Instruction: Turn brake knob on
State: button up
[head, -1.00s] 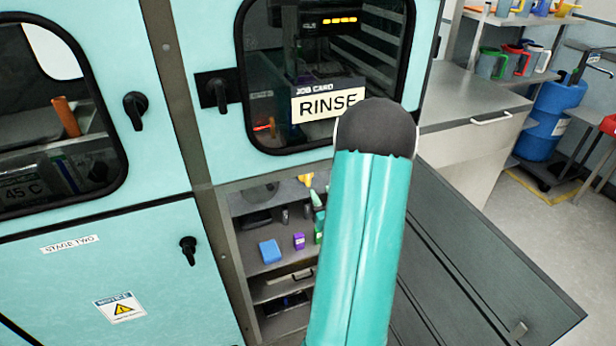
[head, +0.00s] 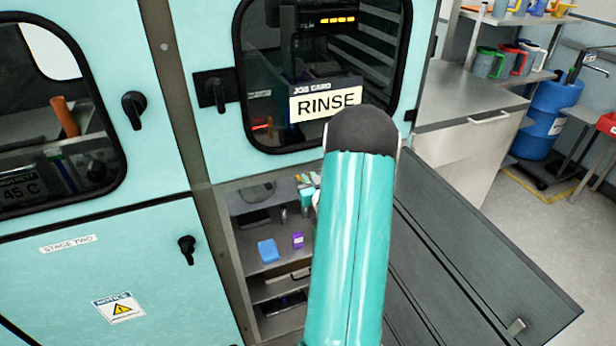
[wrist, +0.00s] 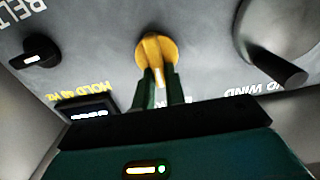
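No label reading "brake" is legible there. My gripper (wrist: 160,82) has its two dark green fingers close together on either side of the knob's raised grip, and they look shut on it. The fingers hide part of the grip. The white line points toward my gripper's palm. In the head view, part of my wrist shows inside the open lower bay (head: 246,228); my arm hides the knob there.
A black knob marked BELT (wrist: 42,50) is left of the yellow one. A small lit display (wrist: 88,114) lies below left. A blue block (head: 267,251) and purple block (head: 297,240) sit in the bay. The bay's door (head: 470,265) hangs open.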

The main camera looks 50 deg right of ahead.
jog(key=shift+w+a+n, duration=0.1)
jog(key=shift+n, duration=0.3)
grip_shut()
jog(key=shift+w+a+f+n, duration=0.15)
jog(key=shift+a+f+n, duration=0.15)
jog(key=shift+n, duration=2.55)
jog(key=shift+w+a+f+n, duration=0.15)
jog(key=shift+f+n, duration=0.15)
jog(key=shift+n, duration=2.6)
jog(key=shift+w+a+f+n, duration=0.1)
jog(key=shift+a+f+n, duration=0.2)
jog(key=shift+n, duration=2.55)
jog(key=o, duration=0.7)
grip_release()
